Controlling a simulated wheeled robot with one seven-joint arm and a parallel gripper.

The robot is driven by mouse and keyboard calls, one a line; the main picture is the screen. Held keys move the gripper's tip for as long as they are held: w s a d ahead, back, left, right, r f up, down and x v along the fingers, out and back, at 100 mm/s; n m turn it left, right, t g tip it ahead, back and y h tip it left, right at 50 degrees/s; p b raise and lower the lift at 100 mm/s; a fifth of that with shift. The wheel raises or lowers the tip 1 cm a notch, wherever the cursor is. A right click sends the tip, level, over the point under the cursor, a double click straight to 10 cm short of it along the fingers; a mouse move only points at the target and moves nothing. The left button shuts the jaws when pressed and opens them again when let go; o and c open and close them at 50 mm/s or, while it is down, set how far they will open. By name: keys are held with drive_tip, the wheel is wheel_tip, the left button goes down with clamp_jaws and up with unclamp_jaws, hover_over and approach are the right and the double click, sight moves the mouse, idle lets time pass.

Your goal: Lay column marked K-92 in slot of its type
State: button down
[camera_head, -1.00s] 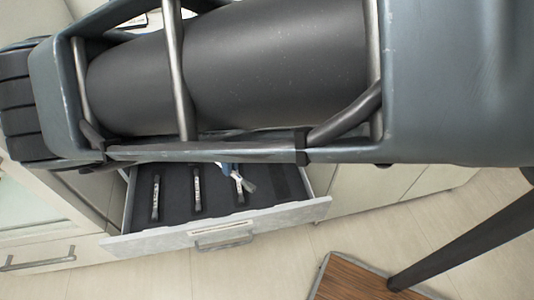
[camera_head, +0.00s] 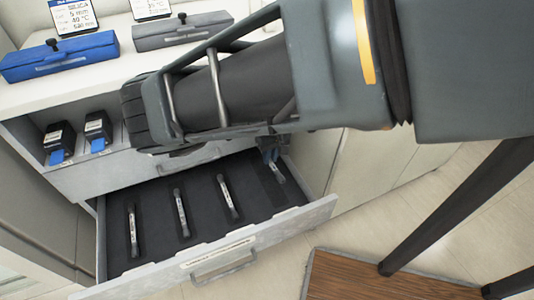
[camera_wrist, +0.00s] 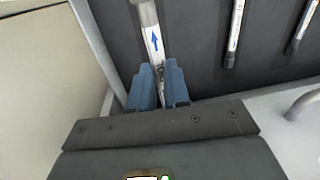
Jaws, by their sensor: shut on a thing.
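My gripper (camera_head: 270,152) reaches into the open drawer (camera_head: 283,228) at its back right. Its blue fingers (camera_wrist: 160,88) are shut on a thin white column (camera_head: 276,172) with grey ends. In the wrist view the held column (camera_wrist: 153,40) shows a blue arrow; I cannot read its marking. It is over or at the rightmost slot (camera_head: 265,188), slightly slanted to it; I cannot tell whether it touches the bottom. Three similar columns lie in the other slots: left (camera_head: 132,230), middle (camera_head: 181,212) and right (camera_head: 228,197). My arm hides part of the drawer's back.
A blue case (camera_head: 60,58) and a grey case (camera_head: 182,31) stand on the counter with small display cards behind. Two black boxes with blue tabs, one here (camera_head: 59,142), sit in an upper drawer. A wooden-topped surface (camera_head: 360,278) is at the lower right.

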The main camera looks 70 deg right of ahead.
drive_tip(key=shift+d+r, duration=0.1)
drive_tip(key=shift+d, duration=0.2)
drive_tip(key=shift+a+f+b, duration=0.1)
drive_tip(key=shift+f+b, duration=4.05)
drive_tip(key=shift+f, duration=1.2)
drive_tip(key=shift+f, duration=0.35)
drive_tip(key=c, duration=1)
unclamp_jaws()
drive_tip(key=shift+r, duration=0.1)
drive_tip(key=r, duration=0.2)
drive_tip(key=r+p, duration=0.1)
drive_tip(key=r, duration=0.4)
drive_tip(key=shift+s+r+p, duration=0.3)
drive_tip(key=shift+s, duration=0.05)
drive_tip(key=shift+r, duration=0.1)
